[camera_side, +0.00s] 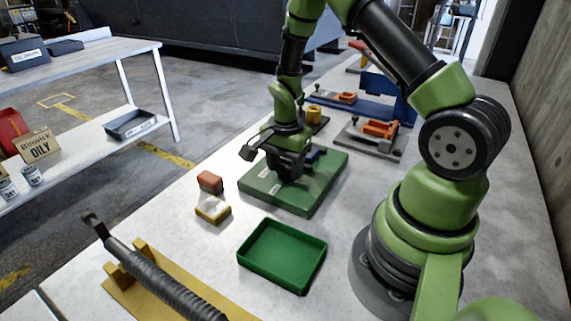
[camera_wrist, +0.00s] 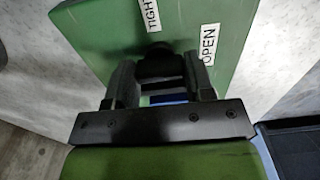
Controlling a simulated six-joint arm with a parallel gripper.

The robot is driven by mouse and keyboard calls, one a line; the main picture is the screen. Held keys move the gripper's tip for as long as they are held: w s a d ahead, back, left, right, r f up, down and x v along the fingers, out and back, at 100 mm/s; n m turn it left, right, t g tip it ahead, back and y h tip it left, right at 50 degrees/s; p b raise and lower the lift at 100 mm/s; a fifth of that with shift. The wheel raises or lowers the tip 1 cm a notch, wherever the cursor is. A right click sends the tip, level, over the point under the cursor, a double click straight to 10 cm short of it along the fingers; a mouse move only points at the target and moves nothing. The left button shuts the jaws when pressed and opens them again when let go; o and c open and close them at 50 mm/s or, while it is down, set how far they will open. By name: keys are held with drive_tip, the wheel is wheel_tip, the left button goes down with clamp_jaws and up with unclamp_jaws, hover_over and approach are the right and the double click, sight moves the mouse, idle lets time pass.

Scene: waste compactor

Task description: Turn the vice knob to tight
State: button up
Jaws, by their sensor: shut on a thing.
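The green vice board (camera_side: 323,177) lies on the bench in the side view. It fills the upper part of the wrist view (camera_wrist: 100,35). It bears a white TIGHT label (camera_wrist: 152,15) and a white OPEN label (camera_wrist: 208,44). My gripper (camera_side: 287,172) points down over the board. In the wrist view, its two fingers (camera_wrist: 160,80) stand on either side of a dark round knob (camera_wrist: 160,62), shut on it. The knob sits just below TIGHT and left of OPEN. Its pointer cannot be made out. A blue part (camera_wrist: 168,99) shows between the fingers, mostly hidden.
A green tray (camera_side: 282,257) stands in front of the board, with a red-brown block (camera_side: 210,181) and a yellow-and-white block (camera_side: 213,208) to the left. A black-handled tool (camera_side: 160,275) rests on a yellow stand.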

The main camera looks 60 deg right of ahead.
drive_tip(key=shift+n, duration=0.3)
drive_tip(key=n, duration=0.8)
drive_tip(key=shift+n, duration=0.4)
drive_tip(key=n, duration=0.4)
drive_tip(key=shift+n, duration=2.2)
drive_tip(key=o, duration=0.9)
drive_tip(key=shift+r, duration=0.1)
